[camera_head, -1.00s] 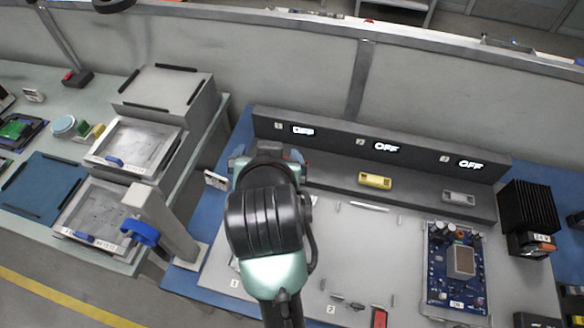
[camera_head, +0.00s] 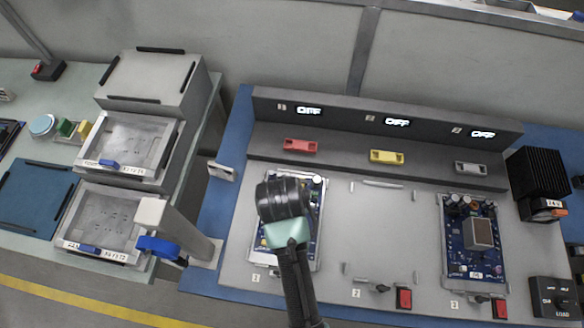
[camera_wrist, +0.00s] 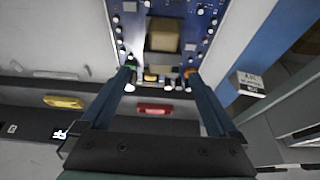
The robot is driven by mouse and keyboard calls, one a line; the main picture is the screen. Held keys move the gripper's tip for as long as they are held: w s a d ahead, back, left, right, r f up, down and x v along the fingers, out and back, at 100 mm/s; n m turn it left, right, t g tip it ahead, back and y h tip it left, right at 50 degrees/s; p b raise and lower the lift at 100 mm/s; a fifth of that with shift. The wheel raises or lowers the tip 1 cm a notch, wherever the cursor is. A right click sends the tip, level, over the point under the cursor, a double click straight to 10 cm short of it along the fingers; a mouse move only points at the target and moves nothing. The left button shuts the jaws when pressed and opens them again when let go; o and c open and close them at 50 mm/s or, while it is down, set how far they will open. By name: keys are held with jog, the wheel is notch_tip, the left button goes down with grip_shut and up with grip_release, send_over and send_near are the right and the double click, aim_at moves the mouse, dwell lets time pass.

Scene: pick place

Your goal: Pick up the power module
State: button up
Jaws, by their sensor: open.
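No label reading "power module" shows; the likely candidates are two blue circuit boards. The left board (camera_head: 313,205) lies in slot 1 of the grey fixture, partly hidden by my arm in the head view. In the wrist view this board (camera_wrist: 205,20) is upside down at the top, with a tan square block (camera_wrist: 164,35) on it. The right board (camera_head: 459,240) lies in slot 3 with a similar block. My gripper (camera_wrist: 160,74) is open, its two fingers spread over the near-shelf end of the left board, nothing held. In the head view my arm hides the fingers.
Red (camera_head: 299,146), yellow (camera_head: 386,157) and grey (camera_head: 471,168) blocks sit on the back ledge below displays reading OFF. A black finned unit (camera_head: 540,172) stands right. Slot 2 is bare. Trays (camera_head: 128,148) and a post with a blue ring (camera_head: 160,246) stand left.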

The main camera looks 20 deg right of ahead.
jog(key=shift+x, duration=1.9)
jog(key=shift+s+a, duration=0.1)
jog(key=shift+s, duration=0.1)
grip_shut()
jog(key=shift+w+r, duration=0.1)
jog(key=shift+w, duration=0.05)
